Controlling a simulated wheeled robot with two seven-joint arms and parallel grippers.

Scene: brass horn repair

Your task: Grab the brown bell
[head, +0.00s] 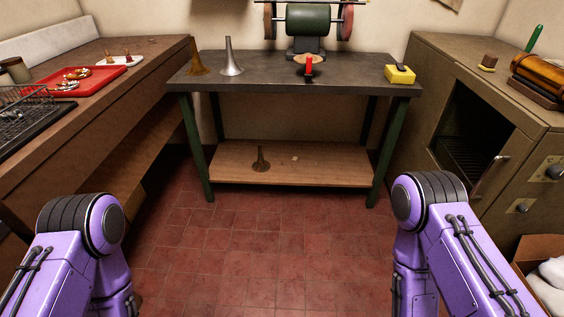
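A darker brownish bell (261,160) stands on the bench's lower wooden shelf (310,170). Both my purple arms reach in at the bottom, left and right, well short of the bench. Neither gripper shows in the head view.
A green bench grinder (309,27) stands at the back of the bench. A red-handled tool (308,67) and a yellow block (400,75) lie right of the bells. A wooden counter with a red tray (82,81) is left, an oven cabinet (475,130) right. The tiled floor ahead is clear.

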